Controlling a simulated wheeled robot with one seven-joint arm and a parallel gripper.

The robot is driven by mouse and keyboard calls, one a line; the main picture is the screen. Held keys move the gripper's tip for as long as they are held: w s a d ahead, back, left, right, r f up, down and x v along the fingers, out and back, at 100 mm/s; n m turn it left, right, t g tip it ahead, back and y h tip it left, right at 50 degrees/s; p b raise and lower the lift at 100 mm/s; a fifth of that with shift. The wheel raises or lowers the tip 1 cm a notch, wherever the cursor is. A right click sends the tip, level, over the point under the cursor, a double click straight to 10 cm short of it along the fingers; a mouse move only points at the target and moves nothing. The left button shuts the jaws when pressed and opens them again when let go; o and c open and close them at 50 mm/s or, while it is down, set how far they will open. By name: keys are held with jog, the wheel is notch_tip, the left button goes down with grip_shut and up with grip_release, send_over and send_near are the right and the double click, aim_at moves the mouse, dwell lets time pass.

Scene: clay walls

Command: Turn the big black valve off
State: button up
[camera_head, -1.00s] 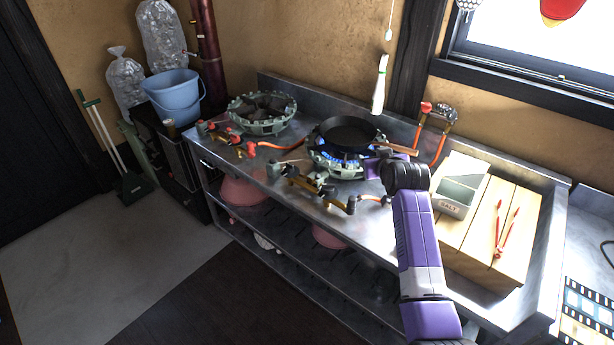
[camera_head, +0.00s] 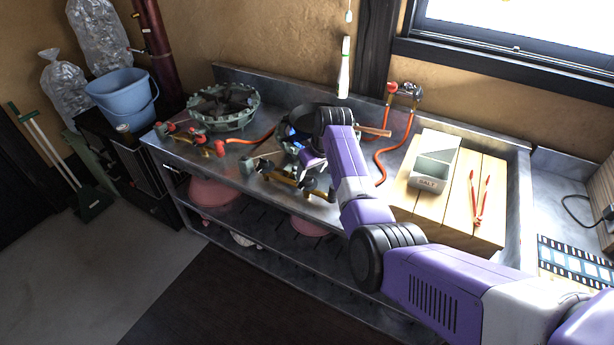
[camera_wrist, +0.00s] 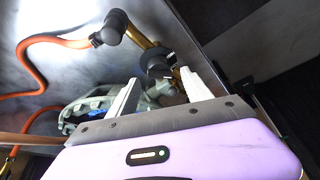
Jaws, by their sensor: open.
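A black valve (camera_wrist: 157,62) sits on a brass pipe in front of the right gas burner; it appears on the pipe (camera_head: 308,183) in the head view too. My gripper (camera_wrist: 160,94) is open, its two pale fingers pointing toward the valve, which shows between and just beyond their tips. I cannot tell whether they touch it. In the head view my gripper (camera_head: 314,160) is partly hidden by my wrist, above the front of the burner.
An orange hose (camera_wrist: 30,65) runs beside the pipe. A second burner (camera_head: 224,108) with red-handled valves (camera_head: 168,128) stands to the left. On the right, a salt box (camera_head: 432,172) and red tongs (camera_head: 480,200) rest on a wooden board (camera_head: 425,205). The counter's back wall is behind.

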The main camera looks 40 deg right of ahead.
aim_at(307, 177)
jog(key=shift+x, duration=2.25)
jog(key=shift+d, duration=0.1)
grip_shut()
jog(key=shift+m, duration=0.4)
jog(key=m+h+b, duration=0.1)
jog(key=m, duration=0.2)
jog(key=shift+h, duration=0.4)
jog(key=shift+w+a+m+g+h+b, duration=0.15)
jog(key=shift+m+g+b, duration=0.3)
jog(key=shift+m, duration=0.5)
jog(key=shift+s+a+m+g+h+b, duration=0.1)
jog(key=shift+m+g+h+b, duration=0.15)
jog(key=shift+m+b, duration=0.55)
jog(key=shift+m, duration=0.35)
